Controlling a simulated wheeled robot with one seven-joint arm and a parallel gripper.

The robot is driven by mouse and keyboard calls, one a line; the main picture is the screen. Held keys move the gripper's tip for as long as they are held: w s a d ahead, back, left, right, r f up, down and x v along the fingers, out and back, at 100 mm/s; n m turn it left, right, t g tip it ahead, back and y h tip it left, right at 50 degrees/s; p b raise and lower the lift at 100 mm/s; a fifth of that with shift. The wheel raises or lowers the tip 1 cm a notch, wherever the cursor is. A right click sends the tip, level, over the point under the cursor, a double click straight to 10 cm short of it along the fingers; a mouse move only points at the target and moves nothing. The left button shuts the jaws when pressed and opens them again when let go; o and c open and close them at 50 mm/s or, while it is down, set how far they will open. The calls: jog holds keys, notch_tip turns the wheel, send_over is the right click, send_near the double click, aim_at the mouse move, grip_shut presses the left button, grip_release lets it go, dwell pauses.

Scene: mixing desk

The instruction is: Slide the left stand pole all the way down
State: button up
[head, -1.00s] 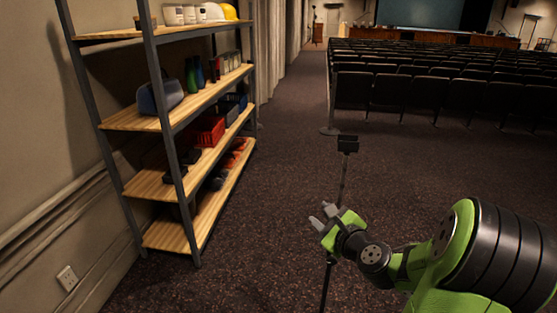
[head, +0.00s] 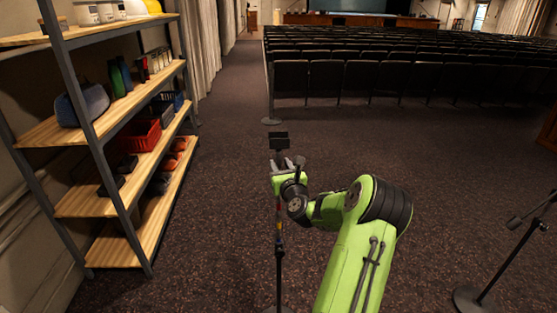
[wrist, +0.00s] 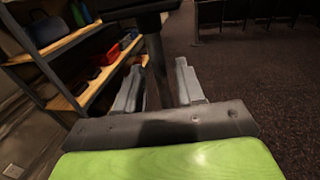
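The left stand (head: 280,265) is a thin dark upright stand in front of me in the head view. Its pole (head: 279,212) has coloured bands, with a collar (head: 279,243) lower down and a black block (head: 278,141) on top. My gripper (head: 288,163) is just below the black block. In the wrist view, the fingers of my gripper (wrist: 159,82) are spread, one on each side of the pole (wrist: 157,60), with gaps between them and it. The black block also shows at the top of the wrist view (wrist: 135,8). The stand's foot is mostly cut off.
A second stand (head: 514,245) with a round base (head: 480,300) is at the right edge. A shelf unit (head: 115,205) with bins and bottles is on the left. Rows of seats (head: 340,80) are ahead. The carpet (head: 440,190) between is clear.

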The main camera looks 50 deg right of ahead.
jog(key=shift+x, duration=1.05)
jog(key=shift+s, duration=0.1)
grip_shut()
jog(key=shift+f, duration=0.15)
